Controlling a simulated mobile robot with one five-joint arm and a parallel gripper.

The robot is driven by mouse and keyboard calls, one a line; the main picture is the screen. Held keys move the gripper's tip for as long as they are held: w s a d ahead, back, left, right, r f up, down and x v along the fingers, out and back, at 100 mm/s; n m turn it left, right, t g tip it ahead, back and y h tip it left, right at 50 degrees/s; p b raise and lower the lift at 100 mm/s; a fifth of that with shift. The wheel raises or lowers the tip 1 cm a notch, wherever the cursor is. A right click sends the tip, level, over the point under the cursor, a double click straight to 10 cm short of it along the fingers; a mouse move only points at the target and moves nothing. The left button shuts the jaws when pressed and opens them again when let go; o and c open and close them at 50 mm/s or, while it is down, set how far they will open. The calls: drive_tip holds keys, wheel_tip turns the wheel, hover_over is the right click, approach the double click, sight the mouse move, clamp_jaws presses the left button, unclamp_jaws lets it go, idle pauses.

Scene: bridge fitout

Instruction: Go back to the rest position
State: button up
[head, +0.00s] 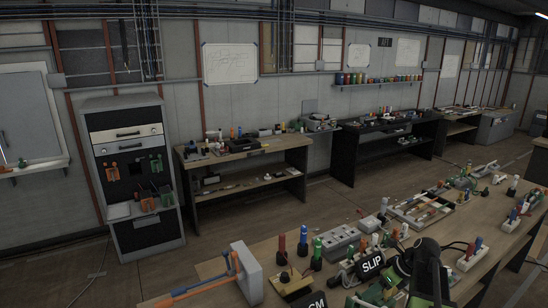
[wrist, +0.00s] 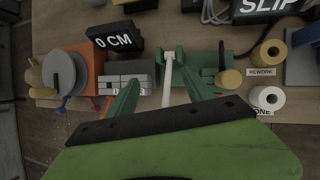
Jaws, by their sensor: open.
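My gripper (wrist: 160,76) shows in the wrist view as two green fingers spread apart in front of a broad green body with a dark bar. It is over the cluttered bench. A thin cream bar (wrist: 168,82) shows between the fingers, at a green device (wrist: 205,62); I see no grip on it, and its distance from the fingers is unclear. In the head view my dark arm is at the lower right, and the gripper cannot be made out clearly among the bench objects.

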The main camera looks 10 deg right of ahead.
drive_tip(key=s+a+f+n+g+h, duration=0.1)
drive_tip(key=a+f+n, duration=0.1)
drive_tip(key=a+n, duration=0.4)
drive_tip(key=s+a+f+n+g+h+b, duration=0.1)
drive_tip(key=s+a+f+n, duration=0.1)
drive_tip(key=a+n, duration=0.5)
drive_tip(key=s+a+f+n+g+h+b, duration=0.1)
drive_tip(key=a+n, duration=0.5)
drive_tip(key=a, duration=0.8)
drive_tip(key=shift+s+a+f, duration=0.2)
drive_tip(key=shift+s+f, duration=0.2)
drive_tip(key=shift+s, duration=0.1)
drive_tip(key=d+n, duration=0.1)
drive_tip(key=n, duration=0.2)
drive_tip(key=s+d+n+h, duration=0.1)
drive_tip(key=n, duration=0.3)
drive_tip(key=d+n, duration=0.1)
drive_tip(key=n, duration=0.2)
drive_tip(key=shift+s+d+n+g+h, duration=0.1)
drive_tip(key=shift+s+n+g+h, duration=0.2)
